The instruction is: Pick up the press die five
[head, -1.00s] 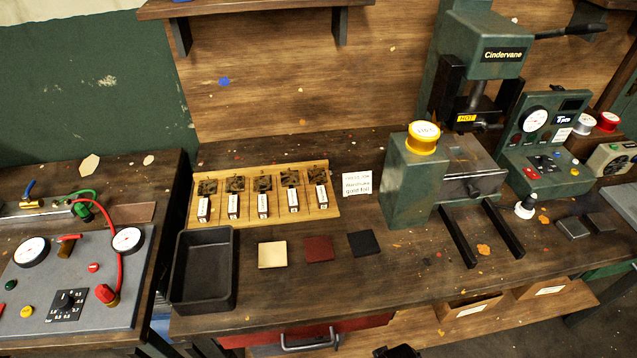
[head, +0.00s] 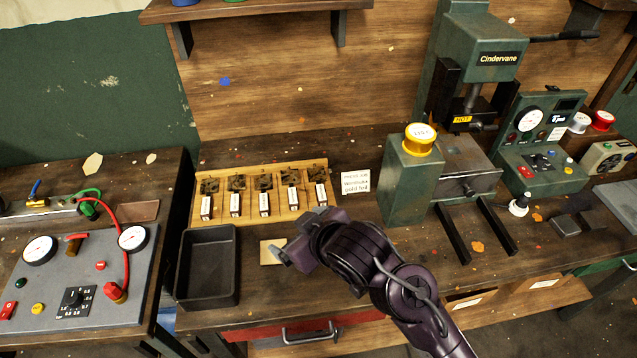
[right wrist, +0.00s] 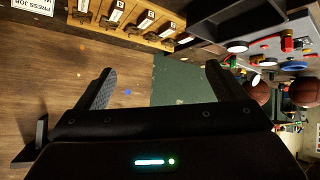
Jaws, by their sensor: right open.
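Several dark press dies, each above a white-labelled holder, stand in a row in a light wooden rack (head: 255,221) at the back of the bench. My left gripper is out of view.
A black tray (head: 207,307) stands in front of the rack's left. A tan leather square (head: 269,254) lies partly behind my gripper. A shelf (head: 255,12) overhangs behind.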

